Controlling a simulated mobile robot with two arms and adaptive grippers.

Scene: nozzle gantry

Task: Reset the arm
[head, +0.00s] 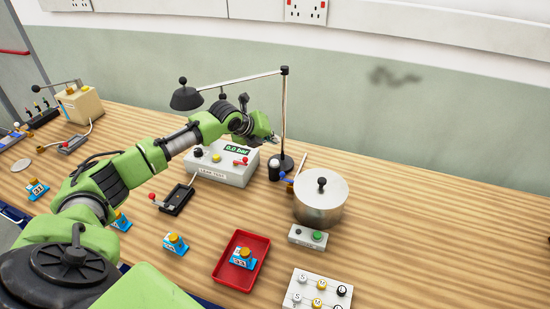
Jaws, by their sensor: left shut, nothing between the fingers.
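A stand with a thin upright post (284,115) rises from the table behind the test box. Its horizontal arm (235,82) reaches left from the post top and carries a dark cone-shaped head (187,98) at its end. A smaller dark piece hangs from the arm partway along. My left gripper (272,138) is shut and empty, just left of the post and over the back of the test box, below the horizontal arm. In this view I cannot tell whether it touches the post. My right gripper is out of view.
The white test box (232,174) reads 0.0 bar. A lidded metal pot (320,204) stands right of the post. A button box (307,237), a red tray (258,246) holding a blue-and-yellow part, and a labelled switch panel (322,290) lie nearer. The table's right side is clear.

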